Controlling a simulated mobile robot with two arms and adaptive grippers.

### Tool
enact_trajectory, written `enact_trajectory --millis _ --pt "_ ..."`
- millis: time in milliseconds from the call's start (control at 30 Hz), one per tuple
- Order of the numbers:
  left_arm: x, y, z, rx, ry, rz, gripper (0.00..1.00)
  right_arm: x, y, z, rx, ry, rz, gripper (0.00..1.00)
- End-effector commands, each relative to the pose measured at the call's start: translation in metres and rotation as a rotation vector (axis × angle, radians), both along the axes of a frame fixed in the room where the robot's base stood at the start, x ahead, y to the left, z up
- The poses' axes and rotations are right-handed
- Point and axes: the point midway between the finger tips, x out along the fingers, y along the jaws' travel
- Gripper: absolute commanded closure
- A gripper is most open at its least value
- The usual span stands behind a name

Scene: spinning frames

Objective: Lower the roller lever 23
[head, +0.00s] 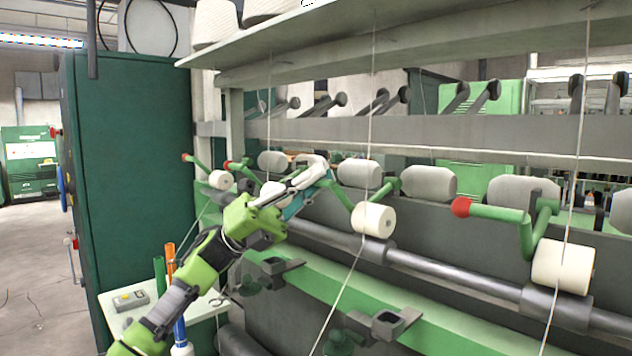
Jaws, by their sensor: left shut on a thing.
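My left gripper (318,172) reaches in from the lower left and is shut on the handle end of a green roller lever (340,194). The lever's knob is hidden by the fingers. This lever carries a white roller (373,218), which sits low by the grey shaft. No number can be read on it, so I cannot tell if it is 23. Another green lever with a red knob (461,207) and a white roller (563,266) is at the right. Two more red-knobbed levers (186,157) (229,164) are at the left. My right gripper is not in view.
A long grey shaft (440,272) runs below the rollers, with a green rail (330,285) and dark brackets (385,322) in front. Thin threads hang down from above. A dark green cabinet (135,170) stands at the left, beside a small table with tools (132,299).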

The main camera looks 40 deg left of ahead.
Motion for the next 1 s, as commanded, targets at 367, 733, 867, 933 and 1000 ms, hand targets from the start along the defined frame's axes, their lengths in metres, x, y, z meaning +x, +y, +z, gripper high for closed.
enact_trajectory --millis 367,733,867,933,1000 --pt "0.001 -0.002 -0.004 0.005 0.005 -0.004 0.73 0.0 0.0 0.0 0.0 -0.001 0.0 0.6" --pt "-0.008 0.021 -0.021 0.001 0.009 -0.001 0.73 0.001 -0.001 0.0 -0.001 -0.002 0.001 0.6" --pt "-0.017 0.042 -0.038 -0.001 0.009 0.0 0.73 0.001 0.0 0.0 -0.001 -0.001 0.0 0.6" --pt "-0.022 0.053 -0.047 0.0 0.009 -0.001 0.73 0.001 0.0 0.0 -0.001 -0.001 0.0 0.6" --pt "-0.027 0.063 -0.055 0.0 0.009 -0.001 0.73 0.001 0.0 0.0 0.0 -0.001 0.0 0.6"
